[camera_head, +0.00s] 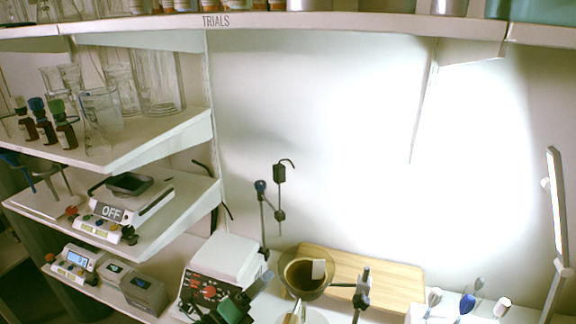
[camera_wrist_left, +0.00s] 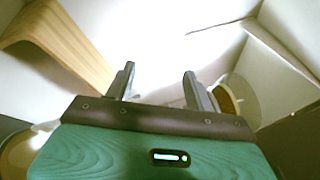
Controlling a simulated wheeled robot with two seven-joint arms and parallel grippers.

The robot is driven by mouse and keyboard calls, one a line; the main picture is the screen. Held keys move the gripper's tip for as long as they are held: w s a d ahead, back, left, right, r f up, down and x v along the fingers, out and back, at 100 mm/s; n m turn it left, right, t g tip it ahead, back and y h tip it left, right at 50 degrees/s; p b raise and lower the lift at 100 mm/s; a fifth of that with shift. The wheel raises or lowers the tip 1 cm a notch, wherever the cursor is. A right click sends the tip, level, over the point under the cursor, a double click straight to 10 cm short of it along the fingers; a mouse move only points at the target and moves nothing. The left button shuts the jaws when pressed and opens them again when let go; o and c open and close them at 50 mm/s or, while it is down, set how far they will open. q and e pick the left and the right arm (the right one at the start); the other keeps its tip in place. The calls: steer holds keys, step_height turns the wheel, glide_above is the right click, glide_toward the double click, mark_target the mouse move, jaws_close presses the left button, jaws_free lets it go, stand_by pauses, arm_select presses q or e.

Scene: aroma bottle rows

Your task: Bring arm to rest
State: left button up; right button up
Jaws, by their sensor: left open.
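My left gripper (camera_head: 226,306) shows at the bottom edge of the head view as a small dark and teal shape, in front of the white device with red knobs. In the left wrist view its two dark fingers (camera_wrist_left: 159,72) stand wide apart with nothing between them. The teal gripper body fills the bottom of that view. Most of the left arm is out of the head view. My right gripper is not in view. Several small brown bottles (camera_head: 44,130) with green and blue caps stand in a row on the upper left shelf.
A glass bowl with brown contents (camera_head: 303,272) stands right of the white device (camera_head: 222,262), beside a clamp stand (camera_head: 263,215). A wooden board (camera_head: 365,275) lies behind. Glass beakers (camera_head: 103,108) crowd the upper left shelf. Scales (camera_head: 125,200) sit below. The back wall is bare.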

arm_select(q)
steer(key=s+a+f+n+y, duration=0.35)
steer(key=a+n+y, duration=0.25)
steer(key=n, duration=0.4)
steer(key=s+a+f+n+y, duration=0.2)
steer(key=a+f+n+y, duration=0.3)
steer(key=n, duration=0.5)
steer(key=s+a+f+n+g+y, duration=0.1)
steer(key=s+a+f+n+g, duration=0.2)
steer(key=s, duration=0.4)
steer(key=s+a+f+n+g, duration=0.1)
steer(key=s+f+n+g, duration=0.2)
steer(key=s, duration=0.4)
steer(key=s+a+f+n+g+y, duration=0.1)
steer(key=s+a+f+n+g, duration=0.15)
steer(key=s+g, duration=0.3)
step_height(320, 180, down, 31)
steer(key=s, duration=0.2)
steer(key=s+a+f+g, duration=0.2)
steer(key=s+f, duration=1.7)
steer(key=shift+s+a+n, duration=0.2)
steer(key=shift+a+n, duration=0.1)
steer(key=shift+n, duration=0.05)
